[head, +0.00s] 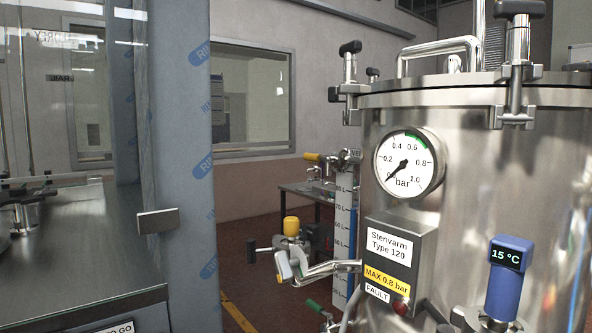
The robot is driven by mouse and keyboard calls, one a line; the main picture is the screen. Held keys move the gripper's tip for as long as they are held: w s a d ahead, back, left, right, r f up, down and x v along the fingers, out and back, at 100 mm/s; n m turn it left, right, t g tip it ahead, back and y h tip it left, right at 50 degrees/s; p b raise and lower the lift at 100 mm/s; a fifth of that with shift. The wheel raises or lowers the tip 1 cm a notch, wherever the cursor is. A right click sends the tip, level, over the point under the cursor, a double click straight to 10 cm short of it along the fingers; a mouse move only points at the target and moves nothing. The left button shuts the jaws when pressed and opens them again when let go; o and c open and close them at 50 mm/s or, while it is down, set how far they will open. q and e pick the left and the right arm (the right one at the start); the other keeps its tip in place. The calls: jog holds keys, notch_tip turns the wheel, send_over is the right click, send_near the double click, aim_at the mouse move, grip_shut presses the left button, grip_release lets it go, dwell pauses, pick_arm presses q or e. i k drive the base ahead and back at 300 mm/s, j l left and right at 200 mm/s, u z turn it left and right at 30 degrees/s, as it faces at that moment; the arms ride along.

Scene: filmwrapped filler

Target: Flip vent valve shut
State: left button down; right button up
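A small valve with a yellow lever (313,157) sits at the left side of the steel tank, beside the top of the level scale. A label starting "VE" (356,153) is next to it, its rest cut off by the tank. The lever points left, roughly level. I cannot tell from this distance whether it is open or shut. Neither of my grippers shows in the head view.
The steel tank (470,200) fills the right, with a pressure gauge (409,163) near zero, a control box (398,262) and a blue 15 °C thermometer (508,280). A film-wrapped grey machine (183,150) stands at left. A floor gap lies between, with a table (300,190) behind.

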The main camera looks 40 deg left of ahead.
aim_at(307, 157)
jog(key=i+j, duration=0.1)
jog(key=j, duration=0.45)
jog(key=i+j, duration=0.1)
jog(key=j, duration=1.05)
jog(key=i, duration=0.05)
